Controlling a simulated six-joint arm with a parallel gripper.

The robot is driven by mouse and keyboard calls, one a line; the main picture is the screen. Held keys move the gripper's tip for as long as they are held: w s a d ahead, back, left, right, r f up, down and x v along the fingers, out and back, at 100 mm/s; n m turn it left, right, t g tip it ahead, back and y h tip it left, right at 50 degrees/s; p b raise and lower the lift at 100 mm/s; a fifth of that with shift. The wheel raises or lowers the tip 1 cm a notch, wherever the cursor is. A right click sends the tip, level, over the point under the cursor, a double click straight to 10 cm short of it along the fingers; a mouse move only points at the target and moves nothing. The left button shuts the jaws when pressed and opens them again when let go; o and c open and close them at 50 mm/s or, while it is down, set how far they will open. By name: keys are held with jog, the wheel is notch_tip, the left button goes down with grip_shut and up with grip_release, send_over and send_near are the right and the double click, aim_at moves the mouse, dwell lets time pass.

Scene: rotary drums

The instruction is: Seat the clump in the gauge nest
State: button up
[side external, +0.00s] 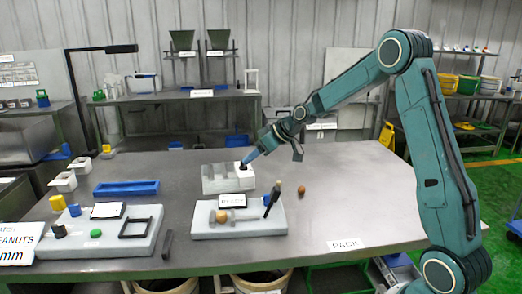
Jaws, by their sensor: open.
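My gripper (245,162) reaches in from the right and points down and left, its tip at the white block (243,178) at the right end of a grey compartmented tray (214,186). The fingers are small; a dark spot shows at the tip, and I cannot tell whether it is a hole or a thing. No object is clearly held. No label marks the clump or gauge nest. A brown roundish lump (301,190) lies on the table right of the tray. A tan piece (222,216) rests on the grey front board (260,231).
The front board also bears a small sign (233,200) and a dark upright post (272,199). A blue tray (126,188) lies left. Another grey board (72,247) holds yellow, blue and green pieces and a black frame (140,228). The table's right side is mostly clear.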

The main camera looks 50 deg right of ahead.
jog(key=w+d+r+m+h, duration=0.1)
jog(key=w+d, duration=0.5)
jog(key=d, duration=0.7)
jog(key=shift+w+r, duration=0.15)
jog(key=shift+r, duration=0.5)
jog(key=shift+a, duration=0.1)
jog(key=s+a+r+g, duration=0.1)
jog(key=s+a+r, duration=0.5)
jog(key=s+a, duration=0.35)
jog(key=s+a+r+g, duration=0.1)
jog(key=s+a+r, duration=0.6)
jog(key=a, duration=0.4)
jog(key=s+a+f, duration=0.2)
jog(key=s, duration=0.6)
jog(key=s+a+f+m+h, duration=0.1)
jog(key=s+a+f, duration=0.1)
jog(key=s, duration=0.7)
jog(key=s+a+f+g, duration=0.1)
jog(key=s+a+f, duration=0.1)
jog(key=s, duration=0.7)
jog(key=shift+a+f+m, duration=0.3)
jog(key=shift+a+f, duration=0.1)
jog(key=shift+f, duration=0.05)
